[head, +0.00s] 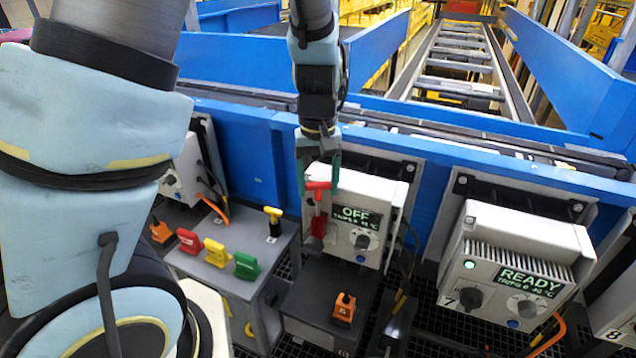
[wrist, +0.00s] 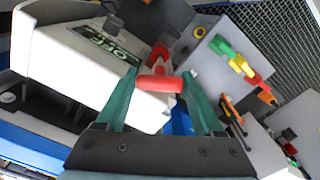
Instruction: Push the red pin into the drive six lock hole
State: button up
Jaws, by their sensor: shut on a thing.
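My gripper (head: 319,180) has teal fingers and is shut on the crossbar of the red pin (head: 318,187). In the wrist view the red crossbar (wrist: 160,83) lies between the fingertips. The pin hangs down at the left front edge of a white drive box (head: 397,190) whose screen reads OFF. This box stands left of the one numbered 7; its own number is not visible. A red part (head: 316,228) shows just below the pin's handle at the box's side. The lock hole is hidden, and I cannot tell whether the pin's tip is in it.
A grey stand (head: 225,278) at left carries red (head: 189,241), yellow (head: 216,252) and green (head: 246,266) tags and a yellow T-handled pin (head: 273,218). An orange piece (head: 344,309) sits on a dark box below. Drive 7 (head: 540,240) reads READY. A blue conveyor rail (head: 258,165) runs behind.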

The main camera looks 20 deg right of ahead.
aim_at(318, 198)
jog(key=shift+f+b, duration=1.95)
jog(key=shift+f, duration=0.85)
dwell(0.4)
jog(key=o, duration=1.4)
jog(key=shift+d, duration=0.1)
jog(key=shift+w+r, duration=0.1)
jog(key=shift+r, duration=0.15)
notch_tip(318, 198, up, 10)
jog(key=shift+r+b, duration=0.15)
jog(key=shift+b, duration=0.45)
